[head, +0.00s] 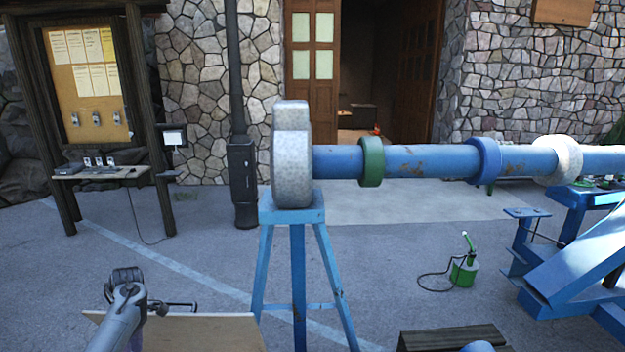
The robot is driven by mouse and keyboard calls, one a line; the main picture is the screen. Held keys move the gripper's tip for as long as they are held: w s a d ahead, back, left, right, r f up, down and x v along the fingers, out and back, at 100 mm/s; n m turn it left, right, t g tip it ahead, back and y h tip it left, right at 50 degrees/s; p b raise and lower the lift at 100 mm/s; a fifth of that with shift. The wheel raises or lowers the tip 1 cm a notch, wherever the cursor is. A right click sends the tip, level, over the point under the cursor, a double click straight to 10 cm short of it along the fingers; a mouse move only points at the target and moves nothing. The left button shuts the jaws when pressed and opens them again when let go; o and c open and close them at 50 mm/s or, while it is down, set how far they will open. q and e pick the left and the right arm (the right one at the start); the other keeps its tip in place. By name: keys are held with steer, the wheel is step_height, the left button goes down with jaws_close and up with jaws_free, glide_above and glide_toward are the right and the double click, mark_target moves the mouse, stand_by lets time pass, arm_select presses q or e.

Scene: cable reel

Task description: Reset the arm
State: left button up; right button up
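A grey arm link, mine, comes up from the bottom left. A dark part that looks like my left gripper (180,307) extends right from it, above a tan board (215,330). I cannot make out its fingers well enough to tell open from shut, and nothing is visibly held. My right gripper is not in view.
A blue shaft (425,161) with a green ring (371,162) and grey end disc (292,155) rests on a blue stand (297,270). A green oil can (464,270) stands on the pavement. A dark wooden block (452,338) is at bottom right. A notice board (85,85) stands left.

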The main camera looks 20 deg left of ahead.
arm_select(q)
steer(key=s+d+f+m+g+y+p, duration=0.1)
steer(key=s+d+f+m+g+p, duration=0.1)
steer(key=s+d+f, duration=0.5)
steer(key=s+d+f+m+g+y+p, duration=0.1)
steer(key=s+d+f+m+g+p, duration=0.15)
steer(key=s+f, duration=0.75)
steer(key=s+d+f+m+t+y+p, duration=0.1)
steer(key=s+d+f+m, duration=0.2)
steer(key=s+d, duration=0.3)
steer(key=s+d+f+m+t+p, duration=0.1)
steer(key=s+d+f+m, duration=0.2)
steer(key=s+d, duration=0.35)
steer(key=s+d+r+m+t+h+p, duration=0.3)
steer(key=d+r+m, duration=0.55)
steer(key=d, duration=0.65)
steer(key=w+d+r+m+t, duration=0.2)
steer(key=w+r+t, duration=0.15)
steer(key=r, duration=0.45)
steer(key=w+d+r+m+t, duration=0.3)
steer(key=w+r, duration=0.1)
steer(key=r, duration=0.4)
step_height(320, 180, down, 75)
steer(key=b, duration=7.6)
steer(key=shift+a+f, duration=0.15)
steer(key=shift+a, duration=0.05)
